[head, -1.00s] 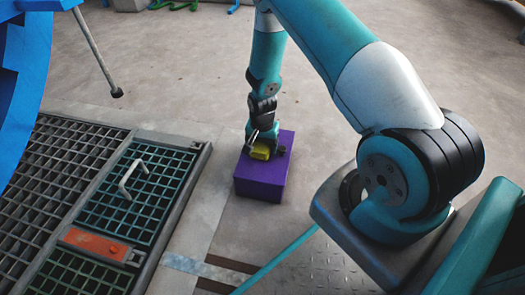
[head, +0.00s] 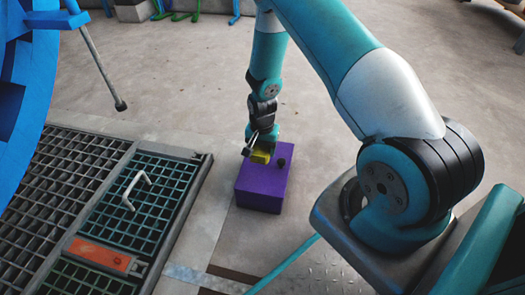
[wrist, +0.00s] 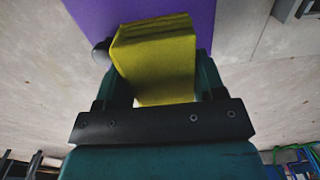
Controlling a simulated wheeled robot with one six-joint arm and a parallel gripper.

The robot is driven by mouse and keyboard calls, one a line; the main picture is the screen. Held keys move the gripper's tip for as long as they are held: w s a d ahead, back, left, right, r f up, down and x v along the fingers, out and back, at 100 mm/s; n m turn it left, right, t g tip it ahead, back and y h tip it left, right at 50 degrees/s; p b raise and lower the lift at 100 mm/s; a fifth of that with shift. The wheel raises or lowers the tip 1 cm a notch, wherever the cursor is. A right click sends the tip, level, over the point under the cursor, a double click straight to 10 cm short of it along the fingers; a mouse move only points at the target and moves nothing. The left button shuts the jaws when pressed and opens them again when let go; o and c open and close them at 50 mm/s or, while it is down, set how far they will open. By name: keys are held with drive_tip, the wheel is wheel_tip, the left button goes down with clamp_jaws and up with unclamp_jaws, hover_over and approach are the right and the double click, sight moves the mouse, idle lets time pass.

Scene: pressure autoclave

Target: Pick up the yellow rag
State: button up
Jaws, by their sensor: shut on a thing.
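The yellow rag (head: 260,156) is a folded block held between the fingers of my gripper (head: 262,150). In the wrist view the rag (wrist: 156,62) fills the space between the two fingers of my gripper (wrist: 156,75), which are shut on its sides. The purple box also shows behind the rag in the wrist view (wrist: 85,15). I cannot tell whether the rag still touches the box top.
A floor grating with a hatch and white handle (head: 135,188) lies to the left. A large blue round structure (head: 25,80) with a hanging grey rod (head: 103,68) stands at the far left. The concrete floor behind the box is clear.

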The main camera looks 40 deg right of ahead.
wheel_tip(320, 180, up, 16)
drive_tip(key=p, duration=0.7)
drive_tip(key=shift+f, duration=0.25)
